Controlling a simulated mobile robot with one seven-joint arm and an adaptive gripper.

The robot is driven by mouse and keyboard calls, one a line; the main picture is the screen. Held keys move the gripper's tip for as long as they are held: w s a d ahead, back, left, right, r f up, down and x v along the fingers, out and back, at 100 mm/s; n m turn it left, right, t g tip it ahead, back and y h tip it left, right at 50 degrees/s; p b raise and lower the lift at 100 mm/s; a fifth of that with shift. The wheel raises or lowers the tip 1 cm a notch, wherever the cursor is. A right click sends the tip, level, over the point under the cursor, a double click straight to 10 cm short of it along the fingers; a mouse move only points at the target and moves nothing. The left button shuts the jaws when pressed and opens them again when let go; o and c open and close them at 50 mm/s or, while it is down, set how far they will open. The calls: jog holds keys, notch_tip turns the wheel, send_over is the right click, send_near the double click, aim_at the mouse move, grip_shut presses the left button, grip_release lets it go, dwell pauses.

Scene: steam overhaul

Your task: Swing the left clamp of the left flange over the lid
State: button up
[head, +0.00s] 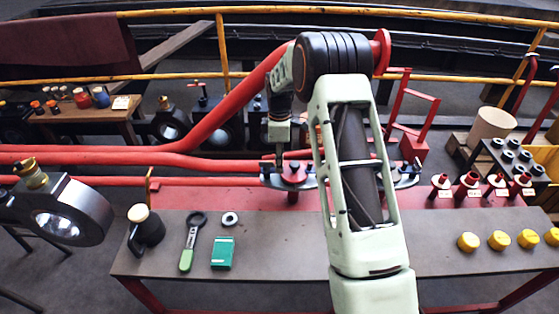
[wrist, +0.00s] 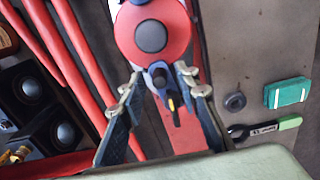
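The left flange has a round red lid (head: 293,173) with a dark centre; the lid (wrist: 150,34) fills the upper middle of the wrist view. A dark clamp (wrist: 159,76) with a bolt and a small yellow tip sits at the lid's near rim. It appears to lie outside the lid, not across it. My gripper (wrist: 160,84) is open, its two fingers on either side of this clamp, apparently without pinching it. In the head view my gripper (head: 280,150) points down at the flange's left side. My arm hides much of the area right of the flange.
A grey bench (head: 290,245) holds a green-handled wrench (head: 190,243), a green box (head: 222,253), a dark ring (head: 229,219) and several yellow caps (head: 500,240). Red pipes (head: 120,157) run in from the left. A metal lamp-like part (head: 75,212) stands at the left.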

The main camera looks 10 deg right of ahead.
jog(key=shift+c, duration=0.4)
grip_shut()
jog(key=shift+s+m, duration=0.25)
jog(key=shift+m, duration=0.55)
jog(key=shift+o, duration=0.4)
grip_release()
jog(key=shift+r, duration=0.15)
notch_tip(320, 180, up, 12)
